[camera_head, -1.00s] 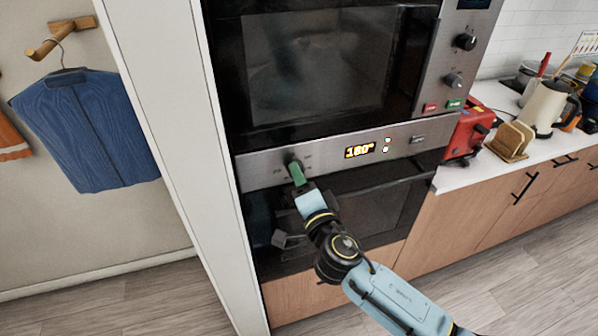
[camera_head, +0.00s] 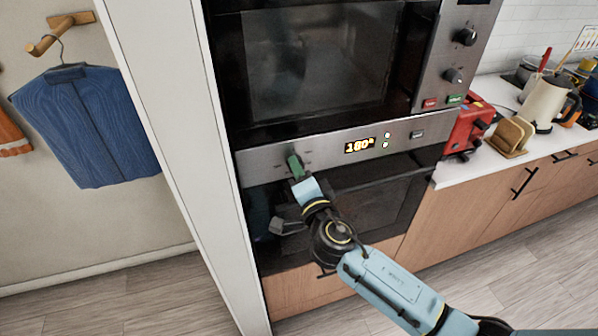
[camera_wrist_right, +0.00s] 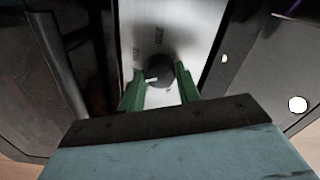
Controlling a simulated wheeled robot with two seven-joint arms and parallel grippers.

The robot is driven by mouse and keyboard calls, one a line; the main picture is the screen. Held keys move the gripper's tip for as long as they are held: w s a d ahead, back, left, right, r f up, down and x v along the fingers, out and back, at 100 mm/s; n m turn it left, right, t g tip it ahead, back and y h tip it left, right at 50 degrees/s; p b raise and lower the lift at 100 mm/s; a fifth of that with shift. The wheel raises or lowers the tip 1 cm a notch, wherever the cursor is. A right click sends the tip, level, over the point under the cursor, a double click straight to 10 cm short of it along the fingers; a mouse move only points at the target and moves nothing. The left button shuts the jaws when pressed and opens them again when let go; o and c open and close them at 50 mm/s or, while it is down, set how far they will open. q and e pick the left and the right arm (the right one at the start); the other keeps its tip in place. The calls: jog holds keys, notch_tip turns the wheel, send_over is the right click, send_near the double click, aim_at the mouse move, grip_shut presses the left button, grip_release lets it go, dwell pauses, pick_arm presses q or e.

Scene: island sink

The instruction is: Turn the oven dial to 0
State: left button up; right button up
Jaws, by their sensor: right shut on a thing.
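The oven dial (camera_wrist_right: 160,72) is a dark round knob on the steel control panel (camera_head: 400,139). In the right wrist view it sits between the green fingertips of my right gripper, with a short white mark at its left. My right gripper (camera_head: 295,164) is shut on the dial; its fingers hide the dial in the head view. The lit oven display (camera_head: 360,145), right of the dial, shows a yellow number that reads 160° or 180°; the middle digit is blurred. My left gripper is not in view.
A microwave (camera_head: 315,60) is above the panel and a dark oven door (camera_head: 365,200) below it. A white cabinet side (camera_head: 170,130) stands close at the left. A red toaster (camera_head: 468,128) and a kettle (camera_head: 545,103) are on the counter at the right.

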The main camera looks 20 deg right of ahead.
jog(key=shift+f+n+b, duration=0.15)
jog(key=shift+n+b, duration=0.65)
jog(key=shift+b, duration=0.15)
jog(key=shift+n+b, duration=0.6)
jog(key=shift+n, duration=0.5)
jog(key=n, duration=0.3)
jog(key=shift+n, duration=0.3)
jog(key=n, duration=0.4)
jog(key=shift+p, duration=0.3)
jog(key=n, duration=0.5)
jog(key=shift+p, duration=0.4)
jog(key=n+p, duration=0.1)
jog(key=n, duration=0.4)
jog(key=shift+n, duration=0.3)
jog(key=n, duration=0.5)
jog(key=shift+d+p, duration=0.1)
jog(key=shift+p, duration=0.25)
jog(key=shift+n+p, duration=0.35)
jog(key=shift+n, duration=2.05)
